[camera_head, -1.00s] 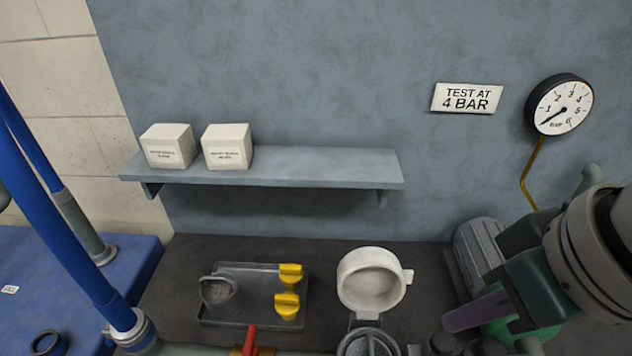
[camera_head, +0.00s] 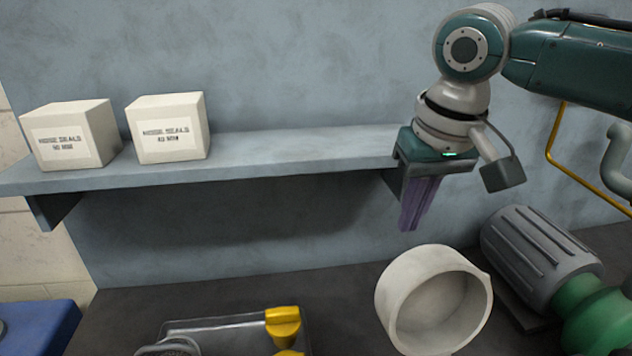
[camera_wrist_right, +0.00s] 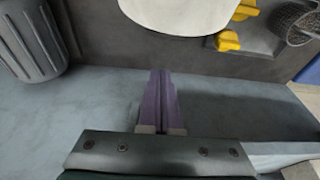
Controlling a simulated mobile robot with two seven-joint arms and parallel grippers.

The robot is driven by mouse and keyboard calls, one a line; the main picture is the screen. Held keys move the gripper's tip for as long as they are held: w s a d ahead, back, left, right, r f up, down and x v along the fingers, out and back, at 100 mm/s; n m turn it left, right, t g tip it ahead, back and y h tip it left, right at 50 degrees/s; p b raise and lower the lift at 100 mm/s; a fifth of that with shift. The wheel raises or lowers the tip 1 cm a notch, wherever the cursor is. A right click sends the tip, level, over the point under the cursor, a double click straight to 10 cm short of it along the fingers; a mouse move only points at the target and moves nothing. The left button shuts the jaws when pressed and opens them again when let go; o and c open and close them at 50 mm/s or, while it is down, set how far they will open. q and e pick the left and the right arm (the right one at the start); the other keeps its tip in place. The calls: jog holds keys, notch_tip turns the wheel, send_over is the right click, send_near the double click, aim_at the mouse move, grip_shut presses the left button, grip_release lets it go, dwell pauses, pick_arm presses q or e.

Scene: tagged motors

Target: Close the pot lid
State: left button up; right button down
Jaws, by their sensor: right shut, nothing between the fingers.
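The pot lid (camera_head: 435,300) is a round, off-white, hollow cap standing open, its inside facing the camera in the head view. The pot body below it is outside the head frame now. My right gripper (camera_head: 409,228) is shut and empty, with its purple fingers pointing down. It is above the lid and apart from it in the head view, near the right end of the shelf. In the wrist view the shut fingers (camera_wrist_right: 161,72) point toward the lid's pale back (camera_wrist_right: 180,14), with a gap between. My left gripper is not in view.
A grey wall shelf (camera_head: 270,155) holds two white boxes of hose seals at the left. A grey ribbed motor (camera_head: 540,260) with a green part stands right of the lid. A tray with yellow fittings (camera_head: 284,325) lies to the left.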

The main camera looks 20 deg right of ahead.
aim_at(430, 296)
jog(key=b+x, duration=0.1)
jog(key=x, duration=0.5)
jog(key=s+p, duration=0.1)
jog(key=s+r+p, duration=0.2)
jog(key=shift+s+a, duration=0.3)
jog(key=shift+a, duration=0.05)
jog(key=shift+f, duration=0.1)
